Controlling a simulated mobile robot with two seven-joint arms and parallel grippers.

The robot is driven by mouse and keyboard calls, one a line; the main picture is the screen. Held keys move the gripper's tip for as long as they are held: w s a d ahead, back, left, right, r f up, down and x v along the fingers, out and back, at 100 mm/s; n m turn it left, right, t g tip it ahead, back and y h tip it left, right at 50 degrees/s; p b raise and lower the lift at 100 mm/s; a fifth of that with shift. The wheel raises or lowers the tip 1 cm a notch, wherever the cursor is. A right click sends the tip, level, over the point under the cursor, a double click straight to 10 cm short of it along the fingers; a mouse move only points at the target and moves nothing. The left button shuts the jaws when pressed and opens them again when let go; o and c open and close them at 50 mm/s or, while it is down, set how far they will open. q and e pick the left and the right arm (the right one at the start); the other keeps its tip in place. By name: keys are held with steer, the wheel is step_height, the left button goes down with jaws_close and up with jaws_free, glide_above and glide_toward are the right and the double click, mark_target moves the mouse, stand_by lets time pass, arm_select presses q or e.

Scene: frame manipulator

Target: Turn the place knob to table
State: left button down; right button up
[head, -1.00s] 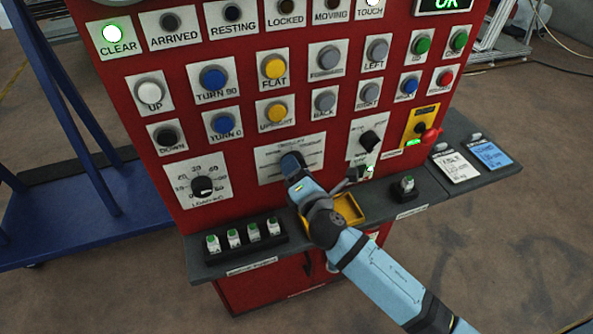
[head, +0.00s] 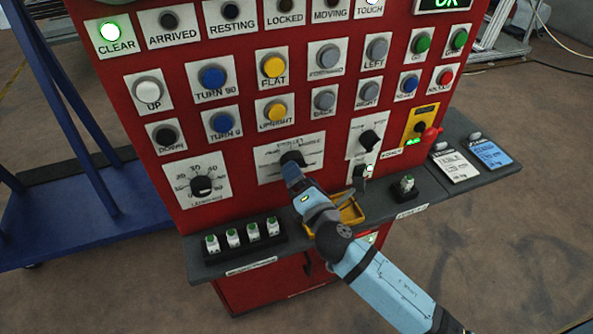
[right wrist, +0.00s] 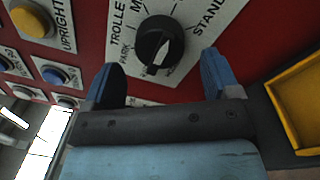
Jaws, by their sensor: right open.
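The place knob is a black rotary knob (head: 291,158) on a white label plate (head: 268,171) in the lower middle of the red panel. In the right wrist view, the knob (right wrist: 159,45) has a white pointer mark at its lower side. The words PARK, part of TROLLEY and part of STAND show around it; other words are cut off or hidden, and I cannot read TABLE. My right gripper (head: 291,172) is in front of the knob, just below it in the head view. Its blue fingers (right wrist: 160,80) are open and apart, with the knob beyond the gap. My left gripper is not in view.
A grey shelf (head: 425,190) runs below the panel, with a yellow tray (head: 350,212) close to my right arm. A key switch (head: 360,172) and another black knob (head: 369,138) lie to the right. The loading knob (head: 201,186) is to the left.

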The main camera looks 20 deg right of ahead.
steer(key=s+b, duration=0.1)
steer(key=s, duration=1)
steer(key=shift+d+f, duration=0.2)
steer(key=shift+d, duration=0.2)
steer(key=shift+w, duration=0.1)
